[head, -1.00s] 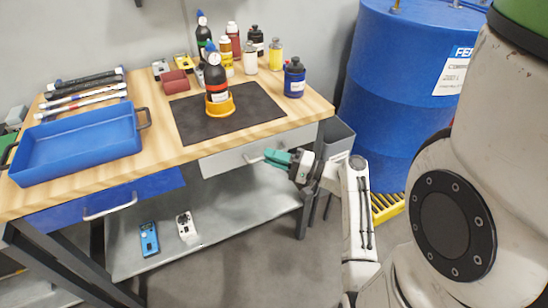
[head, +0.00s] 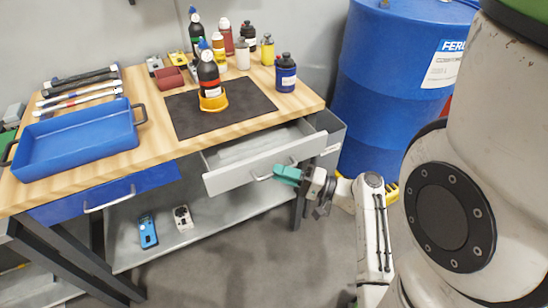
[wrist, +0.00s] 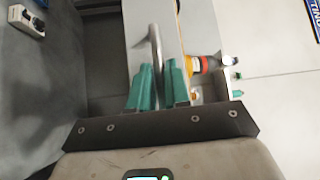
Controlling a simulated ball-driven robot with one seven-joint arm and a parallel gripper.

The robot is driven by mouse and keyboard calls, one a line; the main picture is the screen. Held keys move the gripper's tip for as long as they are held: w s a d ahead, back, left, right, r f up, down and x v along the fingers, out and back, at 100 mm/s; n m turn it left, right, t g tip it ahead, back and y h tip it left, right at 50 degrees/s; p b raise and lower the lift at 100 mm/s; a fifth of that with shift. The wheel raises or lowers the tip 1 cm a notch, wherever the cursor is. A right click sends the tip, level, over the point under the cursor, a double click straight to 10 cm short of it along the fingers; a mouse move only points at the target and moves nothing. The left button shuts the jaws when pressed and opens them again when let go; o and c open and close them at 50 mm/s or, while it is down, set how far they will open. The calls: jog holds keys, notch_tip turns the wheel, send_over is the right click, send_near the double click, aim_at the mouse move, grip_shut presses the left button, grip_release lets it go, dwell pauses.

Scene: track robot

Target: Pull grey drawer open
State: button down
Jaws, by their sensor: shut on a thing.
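The grey drawer (head: 240,176) sits under the right part of the wooden workbench and stands partly open. Its inside shows as an empty-looking light tray from above. Its metal handle (head: 263,177) is on the front panel. My gripper (head: 288,174) has green fingers and is at the handle in the head view. In the wrist view, the gripper (wrist: 158,88) is shut on the handle (wrist: 155,45), with the bar running between the two green fingers.
A blue drawer (head: 110,190) is shut at the left. A blue tray (head: 75,148) and several bottles, one in a yellow holder (head: 213,101), stand on the bench. A large blue barrel (head: 385,90) stands right of the bench. Two devices lie on the lower shelf (head: 205,212).

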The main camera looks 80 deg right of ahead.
jog(key=s+a+p, duration=0.3)
jog(key=s+a, duration=0.9)
jog(key=a, duration=0.2)
jog(key=shift+p, duration=0.35)
jog(key=shift+s+a, duration=0.1)
jog(key=c, duration=1.2)
grip_release()
jog(key=shift+o, duration=0.2)
jog(key=s+f+b, duration=0.1)
jog(key=s, duration=0.9)
jog(key=shift+s+a+f, duration=0.25)
jog(key=shift+s+a, duration=0.05)
jog(key=shift+a, duration=0.05)
